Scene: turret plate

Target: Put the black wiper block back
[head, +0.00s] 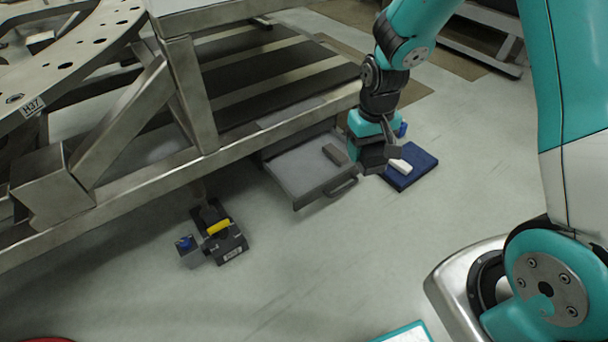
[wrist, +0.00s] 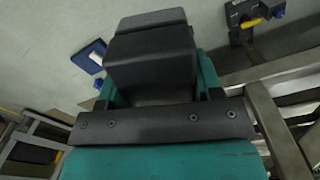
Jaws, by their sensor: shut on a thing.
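My gripper (head: 374,156) hangs beside the front right of an open grey drawer (head: 300,182), close to a blue mat (head: 419,160). It is shut on a dark piece, which I take to be the black wiper block; its outline merges with the dark jaws. In the wrist view the dark gripper body (wrist: 152,65) fills the middle and hides what lies under it. A dark grey bar (head: 335,154) shows inside the drawer, left of my gripper. A white block (head: 400,166) lies on the blue mat, and both show at the upper left of the wrist view.
A metal frame (head: 190,95) carries a round plate (head: 75,50) marked H37 and stands over the drawer. A black caddy (head: 222,240) with a yellow item and a small blue-topped box (head: 188,250) stand on the floor. Floor right of the mat is clear.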

